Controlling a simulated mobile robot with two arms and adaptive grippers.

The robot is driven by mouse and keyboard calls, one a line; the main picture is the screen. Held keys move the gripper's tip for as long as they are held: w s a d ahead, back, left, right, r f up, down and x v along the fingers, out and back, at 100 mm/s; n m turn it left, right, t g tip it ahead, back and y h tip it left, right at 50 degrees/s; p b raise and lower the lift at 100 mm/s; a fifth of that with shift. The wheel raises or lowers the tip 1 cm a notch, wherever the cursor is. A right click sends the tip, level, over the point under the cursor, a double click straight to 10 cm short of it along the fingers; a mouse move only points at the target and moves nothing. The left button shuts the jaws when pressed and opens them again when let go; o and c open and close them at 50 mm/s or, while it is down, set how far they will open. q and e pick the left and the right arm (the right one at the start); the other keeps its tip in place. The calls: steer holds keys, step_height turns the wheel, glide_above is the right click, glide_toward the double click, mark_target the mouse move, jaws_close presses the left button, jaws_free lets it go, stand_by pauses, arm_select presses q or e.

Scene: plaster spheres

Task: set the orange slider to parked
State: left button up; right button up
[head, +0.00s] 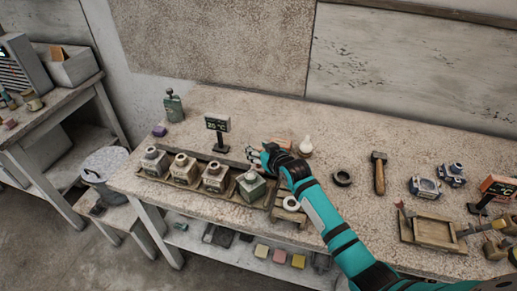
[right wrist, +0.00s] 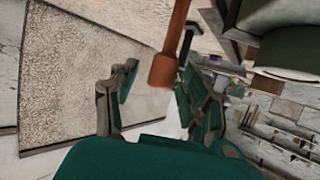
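An orange rod with a thicker rounded end (right wrist: 163,70) shows in the right wrist view; it looks like the slider's handle. It is at the far end of my right gripper (right wrist: 162,90), seen between the fingers, with a visible gap to the left finger. My right gripper (head: 256,156) is open above the workbench in the head view, behind the row of jars. An orange-brown patch (head: 284,141) shows just behind it, mostly hidden by the gripper. The slider's track and its marks cannot be made out. My left gripper is not in view.
Several square jars (head: 185,168) stand in a tray at the bench's front edge. A small display (head: 217,123) stands left of the gripper, a white flask (head: 305,145) right of it. A black ring (head: 342,177) and a mallet (head: 379,173) lie further right.

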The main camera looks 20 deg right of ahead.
jaws_close()
steer(key=w+a, duration=0.1)
steer(key=a, duration=0.1)
steer(key=w+a+b, duration=0.1)
steer(key=a, duration=0.1)
steer(key=shift+w, duration=0.4)
steer(key=shift+c, duration=1.4)
jaws_free()
steer(key=shift+s+d, duration=0.1)
steer(key=shift+d, duration=0.05)
steer(key=o, duration=0.4)
steer(key=shift+c, duration=0.2)
steer(key=v, duration=1.2)
steer(key=shift+r, duration=0.15)
